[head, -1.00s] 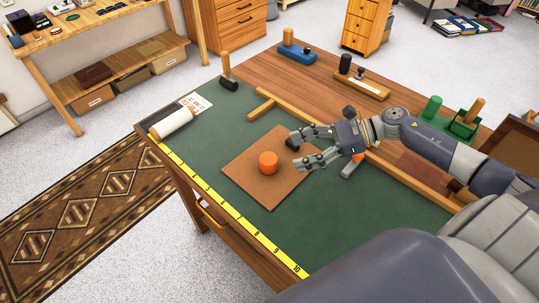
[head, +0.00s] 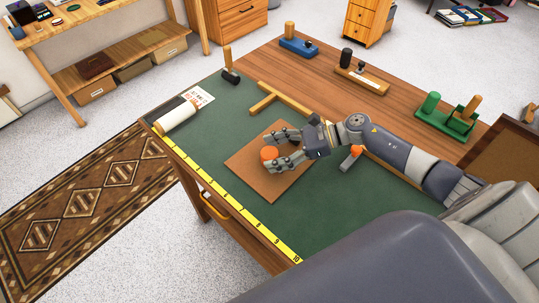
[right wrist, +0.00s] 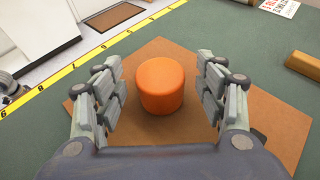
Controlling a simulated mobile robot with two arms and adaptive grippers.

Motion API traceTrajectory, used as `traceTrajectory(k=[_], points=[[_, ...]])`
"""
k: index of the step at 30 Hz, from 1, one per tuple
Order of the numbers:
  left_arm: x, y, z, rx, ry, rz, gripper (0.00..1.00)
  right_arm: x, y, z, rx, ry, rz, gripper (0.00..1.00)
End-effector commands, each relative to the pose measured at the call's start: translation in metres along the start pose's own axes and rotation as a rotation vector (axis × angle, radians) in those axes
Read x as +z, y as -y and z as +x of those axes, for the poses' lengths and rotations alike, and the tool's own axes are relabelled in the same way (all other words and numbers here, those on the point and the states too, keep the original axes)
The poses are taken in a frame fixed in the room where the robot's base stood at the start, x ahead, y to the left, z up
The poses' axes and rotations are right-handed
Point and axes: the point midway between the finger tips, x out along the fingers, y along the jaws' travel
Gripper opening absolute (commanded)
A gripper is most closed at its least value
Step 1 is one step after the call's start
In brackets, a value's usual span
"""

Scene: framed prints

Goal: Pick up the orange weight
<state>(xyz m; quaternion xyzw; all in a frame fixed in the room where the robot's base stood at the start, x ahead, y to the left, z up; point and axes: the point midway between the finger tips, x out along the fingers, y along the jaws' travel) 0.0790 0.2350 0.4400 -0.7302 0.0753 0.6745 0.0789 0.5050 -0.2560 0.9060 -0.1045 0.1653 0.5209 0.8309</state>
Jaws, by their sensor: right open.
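The orange weight (head: 268,153) is a short cylinder standing upright on a brown square board (head: 245,173) on the green mat. My right gripper (head: 279,150) is open, low over the board, with its fingers reaching around the weight and partly hiding it in the head view. In the right wrist view the weight (right wrist: 160,84) stands between the two open fingers (right wrist: 163,95), with a gap on each side. The left gripper is not in view.
A yellow measuring strip (head: 228,205) runs along the table's front edge. A paper roll (head: 176,115) lies at the left. Blue (head: 298,46) and green (head: 445,120) tools stand at the back.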

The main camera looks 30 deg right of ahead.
Motion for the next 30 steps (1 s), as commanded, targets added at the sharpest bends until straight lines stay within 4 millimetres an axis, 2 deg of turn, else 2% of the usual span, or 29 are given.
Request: traceTrajectory(k=[1,2,10,22,30], points=[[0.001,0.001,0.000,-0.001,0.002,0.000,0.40,0.000,0.000,0.000,0.000,0.000,0.000,0.65],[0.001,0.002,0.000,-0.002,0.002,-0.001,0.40,0.000,0.000,0.000,0.000,0.000,0.000,0.61],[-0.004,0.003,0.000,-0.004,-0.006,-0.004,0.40,0.000,0.000,0.000,0.000,0.000,0.001,0.00],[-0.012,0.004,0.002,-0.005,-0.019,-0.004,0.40,0.005,0.001,-0.002,-0.001,0.004,-0.002,0.00],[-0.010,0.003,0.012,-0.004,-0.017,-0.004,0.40,0.024,0.000,-0.010,0.001,0.004,-0.005,0.00]])
